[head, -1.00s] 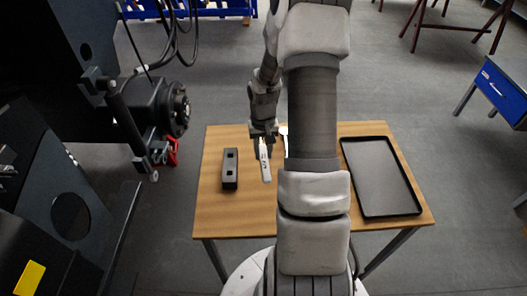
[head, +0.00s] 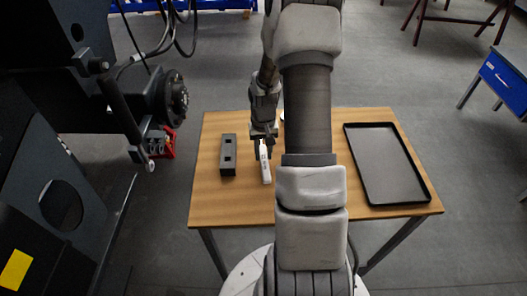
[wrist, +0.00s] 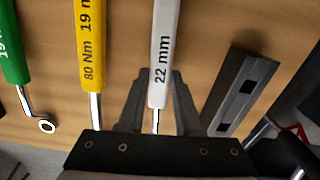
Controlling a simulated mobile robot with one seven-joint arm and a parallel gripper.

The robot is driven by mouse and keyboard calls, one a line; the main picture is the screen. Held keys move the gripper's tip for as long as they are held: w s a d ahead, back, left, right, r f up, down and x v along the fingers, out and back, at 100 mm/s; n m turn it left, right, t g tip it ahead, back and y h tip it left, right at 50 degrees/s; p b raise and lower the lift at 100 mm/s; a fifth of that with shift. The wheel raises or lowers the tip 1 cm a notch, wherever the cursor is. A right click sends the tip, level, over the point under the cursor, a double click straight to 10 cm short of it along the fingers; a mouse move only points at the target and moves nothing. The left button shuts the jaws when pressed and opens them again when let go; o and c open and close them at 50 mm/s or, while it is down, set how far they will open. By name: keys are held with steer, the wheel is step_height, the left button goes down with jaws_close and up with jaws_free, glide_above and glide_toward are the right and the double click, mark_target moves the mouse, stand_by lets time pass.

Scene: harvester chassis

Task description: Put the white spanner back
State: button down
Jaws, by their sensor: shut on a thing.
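The white spanner (head: 265,168) has a pale handle marked "22 mm", clear in the wrist view (wrist: 162,45). The handle extends beyond the fingertips, toward the table's front edge in the head view. I cannot tell whether the spanner touches the table. The shank's far end is hidden behind the gripper body.
A black block with two square holes (head: 228,155) lies left of the spanner on the wooden table (head: 215,205). An empty black tray (head: 388,160) is at the right. Yellow (wrist: 90,45) and green (wrist: 14,45) spanners show in the wrist view. Dark machinery (head: 120,105) stands left.

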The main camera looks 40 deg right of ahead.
steer(key=c, duration=0.5)
jaws_free()
step_height(320, 180, up, 18)
steer(key=shift+w+f+p, duration=0.1)
steer(key=shift+f+p, duration=0.15)
steer(key=shift+p, duration=0.6)
